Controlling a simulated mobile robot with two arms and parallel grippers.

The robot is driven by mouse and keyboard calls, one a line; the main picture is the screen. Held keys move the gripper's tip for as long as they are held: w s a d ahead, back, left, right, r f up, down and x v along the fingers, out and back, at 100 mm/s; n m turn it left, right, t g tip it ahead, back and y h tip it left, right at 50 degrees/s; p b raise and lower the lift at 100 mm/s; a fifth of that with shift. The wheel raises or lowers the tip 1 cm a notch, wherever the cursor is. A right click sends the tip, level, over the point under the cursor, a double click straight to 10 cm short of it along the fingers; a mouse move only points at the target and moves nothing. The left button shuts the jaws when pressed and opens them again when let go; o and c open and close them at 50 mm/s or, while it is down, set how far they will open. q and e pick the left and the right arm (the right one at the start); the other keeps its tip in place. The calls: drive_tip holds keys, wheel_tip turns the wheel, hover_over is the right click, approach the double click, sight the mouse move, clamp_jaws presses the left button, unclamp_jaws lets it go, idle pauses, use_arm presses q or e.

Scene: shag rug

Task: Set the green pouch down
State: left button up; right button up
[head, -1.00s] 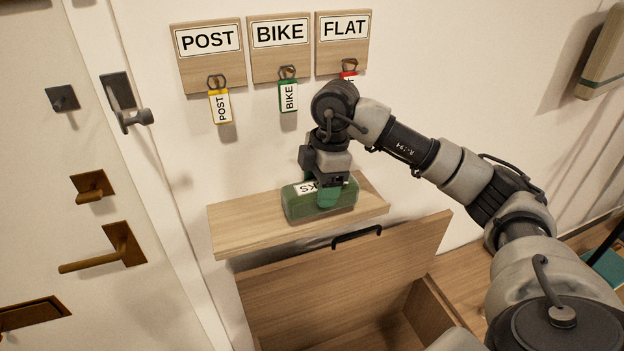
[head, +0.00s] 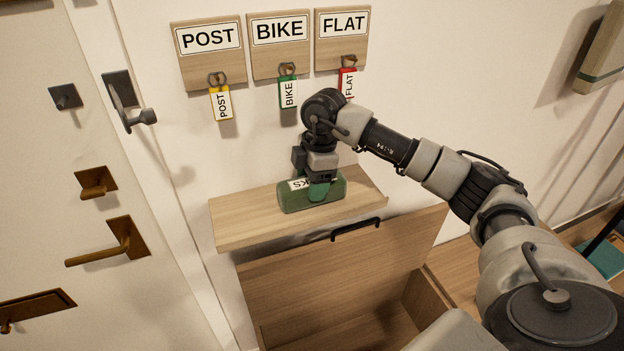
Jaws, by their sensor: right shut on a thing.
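The green pouch (head: 297,200) is a small box-like bag with a white label that reads partly "KS". It is at the wooden shelf (head: 240,222), over the shelf's middle to right part. My right gripper (head: 319,188) reaches down from above and is shut on the pouch, its fingers at the pouch's top and front. The gripper hides part of the label. I cannot tell whether the pouch's underside rests fully on the shelf. My left gripper is not in view.
Key tags hang on hooks above: POST (head: 221,103), BIKE (head: 288,92) and FLAT (head: 347,84). Below the shelf is an open wooden chest (head: 330,280). A door with a handle (head: 97,252) stands at left. The shelf's left part is bare.

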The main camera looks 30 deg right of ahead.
drive_tip(key=o, duration=1)
drive_tip(key=shift+r, duration=0.1)
wheel_tip(320, 180, up, 12)
drive_tip(key=d+b, duration=0.1)
drive_tip(key=shift+s+d, duration=0.25)
drive_tip(key=shift+d, duration=0.15)
